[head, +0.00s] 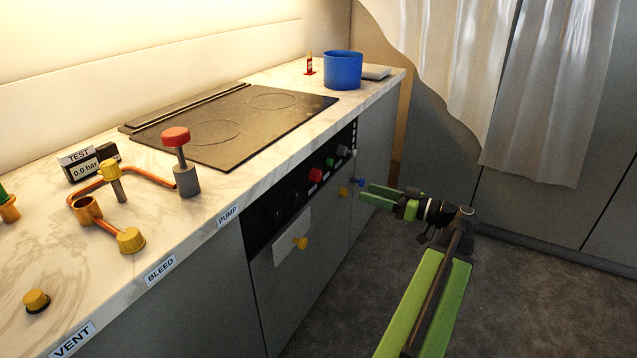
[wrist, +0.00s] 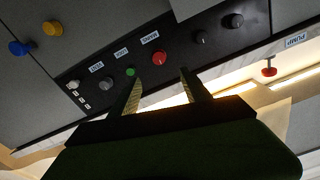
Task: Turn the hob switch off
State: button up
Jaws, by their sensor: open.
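The control panel (head: 290,195) is a black strip on the counter front under the hob (head: 235,125). It carries a red knob (head: 315,175), a small green button (head: 329,162) and a grey knob (head: 342,150). My gripper (head: 364,192) is open and empty, right of the panel. In the wrist view its fingertips (wrist: 162,76) point at the panel, the green button by the left one.
Blue (head: 359,181) and yellow (head: 344,194) knobs stick out from the front near my gripper. Another yellow knob (head: 300,243) is on a white plate. A blue pot (head: 343,70) and red-topped pump (head: 177,140) stand on the worktop. The floor (head: 330,300) is clear.

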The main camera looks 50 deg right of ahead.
aim_at(320, 178)
jog(key=x, duration=1.6)
jog(key=shift+w, duration=0.3)
